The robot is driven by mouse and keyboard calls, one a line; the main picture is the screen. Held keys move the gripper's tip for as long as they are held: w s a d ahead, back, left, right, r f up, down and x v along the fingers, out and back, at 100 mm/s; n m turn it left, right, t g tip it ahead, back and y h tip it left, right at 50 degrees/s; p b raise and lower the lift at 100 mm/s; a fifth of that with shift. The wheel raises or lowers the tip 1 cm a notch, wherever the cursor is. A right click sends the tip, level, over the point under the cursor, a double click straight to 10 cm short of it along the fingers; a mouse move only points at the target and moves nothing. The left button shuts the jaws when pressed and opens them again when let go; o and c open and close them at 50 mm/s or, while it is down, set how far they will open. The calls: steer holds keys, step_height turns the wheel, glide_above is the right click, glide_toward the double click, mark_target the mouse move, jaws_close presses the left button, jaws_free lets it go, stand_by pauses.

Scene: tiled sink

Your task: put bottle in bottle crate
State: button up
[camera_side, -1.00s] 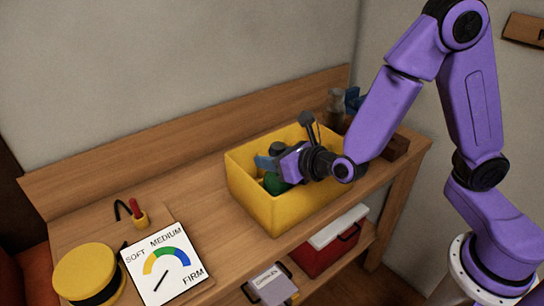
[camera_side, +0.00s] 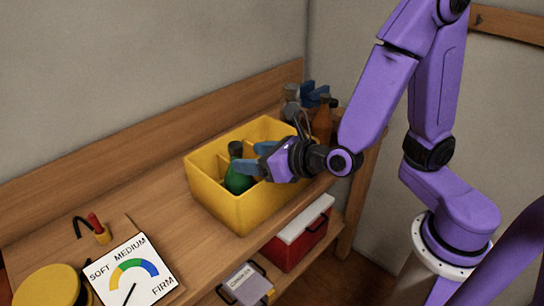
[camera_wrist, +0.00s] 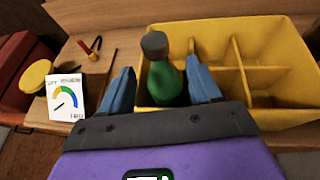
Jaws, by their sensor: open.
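The green bottle (camera_side: 238,178) with a dark cap stands roughly upright inside the yellow bottle crate (camera_side: 245,211), in a compartment at its left end. In the wrist view the bottle (camera_wrist: 166,84) shows between my two blue fingers, and the divided crate (camera_wrist: 291,120) extends to the right with empty compartments. My gripper (camera_side: 256,158) is low over the crate, just right of the bottle in the side view. Its fingers are spread apart in the wrist view (camera_wrist: 160,72), with a visible gap on the left of the bottle. The bottle's base is hidden by the crate wall.
A brown bottle (camera_side: 322,121), a jar (camera_side: 291,94) and a blue object (camera_side: 316,93) stand behind the crate. A dial card (camera_side: 131,270), yellow round tin (camera_side: 45,290) and red-handled tool (camera_side: 98,229) lie left. A red-and-white box (camera_side: 300,236) sits on the lower shelf.

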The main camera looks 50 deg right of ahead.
steer(key=shift+v, duration=2.35)
steer(key=s+d+f+m+g+h, duration=0.1)
steer(key=s+d+m+g+h, duration=0.2)
steer(key=d+m, duration=0.35)
steer(key=s+d+f+m+g+h, duration=0.1)
steer(key=s+d+m+g+h, duration=0.15)
steer(key=d+m, duration=0.35)
steer(key=s+a+m+g+y, duration=0.2)
steer(key=s+m+g, duration=0.5)
steer(key=s+m, duration=0.5)
steer(key=shift+m+g+y, duration=0.35)
steer(key=shift+y, duration=0.5)
